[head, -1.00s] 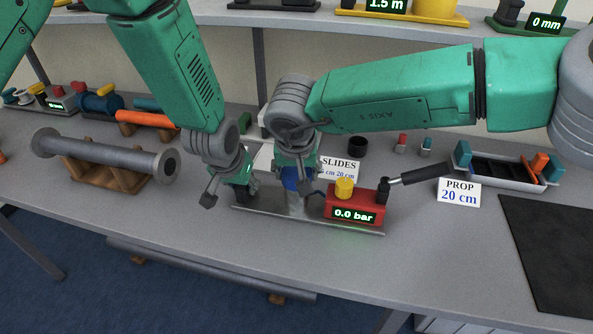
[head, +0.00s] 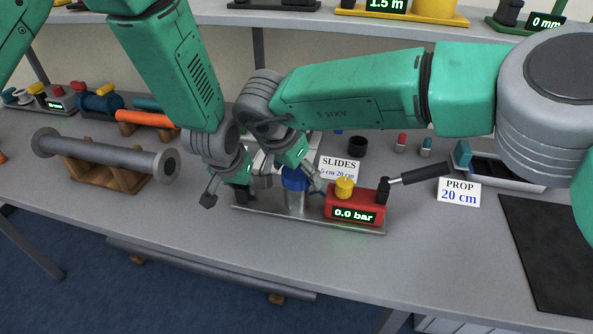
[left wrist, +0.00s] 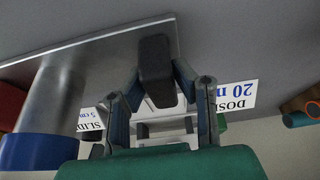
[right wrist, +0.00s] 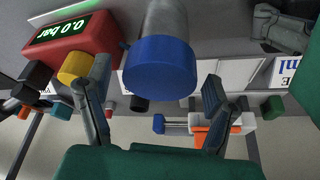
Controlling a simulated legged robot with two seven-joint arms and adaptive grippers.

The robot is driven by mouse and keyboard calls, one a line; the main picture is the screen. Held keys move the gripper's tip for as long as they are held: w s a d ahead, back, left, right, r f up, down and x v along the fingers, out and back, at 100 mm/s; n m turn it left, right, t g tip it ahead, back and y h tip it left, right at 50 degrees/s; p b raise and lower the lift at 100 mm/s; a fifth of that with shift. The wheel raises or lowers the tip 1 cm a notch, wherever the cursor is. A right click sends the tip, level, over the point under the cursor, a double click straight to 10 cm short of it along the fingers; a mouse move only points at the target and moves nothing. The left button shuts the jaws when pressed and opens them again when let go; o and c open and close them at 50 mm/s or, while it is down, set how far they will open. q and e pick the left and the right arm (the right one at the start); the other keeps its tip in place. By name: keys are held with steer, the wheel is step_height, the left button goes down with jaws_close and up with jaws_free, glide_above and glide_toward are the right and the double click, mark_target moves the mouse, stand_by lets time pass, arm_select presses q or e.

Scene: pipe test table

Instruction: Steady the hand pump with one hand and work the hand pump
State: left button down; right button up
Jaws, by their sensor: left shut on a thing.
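The hand pump stands on a thin metal base plate (head: 300,222). It has a red box (head: 340,206) reading 0.0 bar, a yellow knob (head: 344,187), a black-gripped lever (head: 425,173) slanting up to the right, and a grey cylinder with a blue cap (head: 294,181). My left gripper (head: 228,192) is shut on a black block (left wrist: 155,70) at the plate's left end. My right gripper (head: 290,176) is open at the blue cap. In the right wrist view the blue cap (right wrist: 160,68) shows beyond and between the spread fingers; contact cannot be told.
A grey flanged pipe (head: 105,152) rests on a wooden cradle at left. Signs reading SLIDES (head: 339,166) and PROP (head: 459,192) stand behind and right. A tray (head: 500,172) is partly behind my right arm. A black mat (head: 555,250) lies at right. The front table is clear.

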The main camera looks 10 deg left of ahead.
mark_target(287, 177)
steer(key=v, duration=0.7)
steer(key=shift+a+r, duration=0.1)
steer(key=shift+r, duration=0.05)
arm_select(q)
steer(key=c, duration=1.2)
jaws_free()
